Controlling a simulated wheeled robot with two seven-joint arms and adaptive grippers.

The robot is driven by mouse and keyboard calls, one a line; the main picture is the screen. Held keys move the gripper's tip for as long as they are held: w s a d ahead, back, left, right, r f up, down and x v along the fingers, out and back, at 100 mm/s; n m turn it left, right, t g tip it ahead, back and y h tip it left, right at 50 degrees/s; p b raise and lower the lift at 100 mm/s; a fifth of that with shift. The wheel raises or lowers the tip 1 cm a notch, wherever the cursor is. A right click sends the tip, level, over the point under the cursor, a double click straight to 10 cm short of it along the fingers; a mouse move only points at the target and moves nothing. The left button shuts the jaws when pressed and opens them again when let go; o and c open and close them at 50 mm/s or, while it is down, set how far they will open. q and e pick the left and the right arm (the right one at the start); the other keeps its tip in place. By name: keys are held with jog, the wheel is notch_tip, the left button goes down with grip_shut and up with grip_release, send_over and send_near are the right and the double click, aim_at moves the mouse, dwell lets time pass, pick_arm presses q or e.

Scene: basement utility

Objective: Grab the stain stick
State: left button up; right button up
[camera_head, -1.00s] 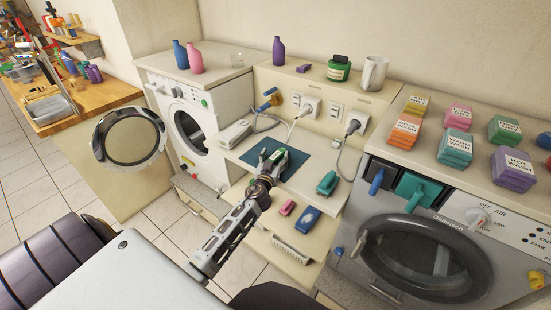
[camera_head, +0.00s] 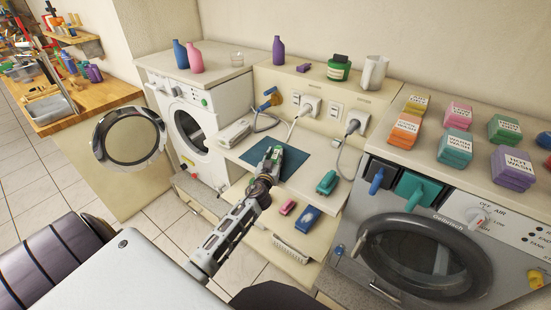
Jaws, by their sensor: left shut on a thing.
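My left gripper (camera_head: 271,162) is over the dark teal mat (camera_head: 294,163) on the pull-out shelf between the two machines. It is shut on a small green and white thing (camera_head: 275,153), which I take to be the stain stick. The fingers hide much of it, and I cannot tell whether it still touches the mat. My right gripper is not in view.
A green brush-like item (camera_head: 327,182) lies right of the mat, and a grey-white box (camera_head: 234,132) lies left of it. Pink (camera_head: 288,207) and blue (camera_head: 308,218) items lie on the lower shelf. Cords (camera_head: 341,155) hang behind. The washer door (camera_head: 130,137) stands open.

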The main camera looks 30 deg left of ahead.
aim_at(275, 156)
pick_arm(q)
jog(key=shift+c, duration=0.5)
jog(key=shift+r, duration=0.6)
notch_tip(275, 156, up, 8)
jog(key=shift+f+p, duration=0.1)
jog(key=shift+p, duration=0.95)
jog(key=shift+r, duration=0.55)
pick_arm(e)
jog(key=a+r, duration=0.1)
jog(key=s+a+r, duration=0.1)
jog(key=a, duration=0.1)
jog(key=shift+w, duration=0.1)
